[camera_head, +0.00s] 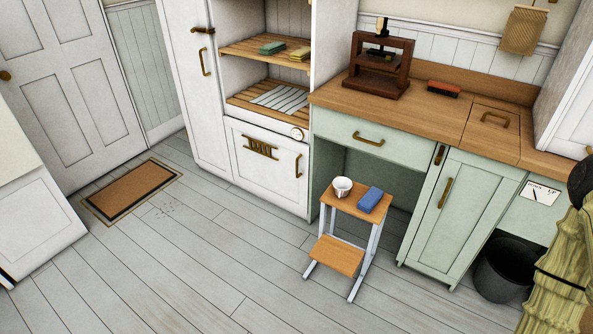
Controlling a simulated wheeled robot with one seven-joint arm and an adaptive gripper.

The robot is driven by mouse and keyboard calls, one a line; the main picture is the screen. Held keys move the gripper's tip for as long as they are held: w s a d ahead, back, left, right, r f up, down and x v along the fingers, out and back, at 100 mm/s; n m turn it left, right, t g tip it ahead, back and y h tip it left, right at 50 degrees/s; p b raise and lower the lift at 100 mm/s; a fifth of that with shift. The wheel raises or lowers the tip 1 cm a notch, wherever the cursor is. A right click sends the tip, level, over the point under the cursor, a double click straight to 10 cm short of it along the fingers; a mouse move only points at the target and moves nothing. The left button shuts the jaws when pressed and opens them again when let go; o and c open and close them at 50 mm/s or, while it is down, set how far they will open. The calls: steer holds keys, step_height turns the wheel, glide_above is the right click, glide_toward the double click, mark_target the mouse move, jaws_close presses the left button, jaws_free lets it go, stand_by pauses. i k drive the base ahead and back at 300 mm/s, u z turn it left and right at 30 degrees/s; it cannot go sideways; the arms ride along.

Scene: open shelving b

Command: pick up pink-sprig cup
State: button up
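A small white cup (342,189) with faint dark marks stands upright on the top step of a wooden step stool (345,207). The marks are too small to make out as a pink sprig. A blue block-like item (370,199) lies just to the right of the cup on the same step, with a narrow gap between them. My gripper is not in view.
The stool stands before the open knee space of a green counter (375,145). A black bin (505,268) stands at the right. A pale green ribbed shape (560,275) fills the lower right edge. Plank floor (215,250) left of the stool is clear; a brown mat (130,191) lies beyond.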

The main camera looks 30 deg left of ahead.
mark_target(342, 185)
steer(key=u, duration=0.8)
steer(key=i, duration=1.15)
steer(key=u, duration=0.7)
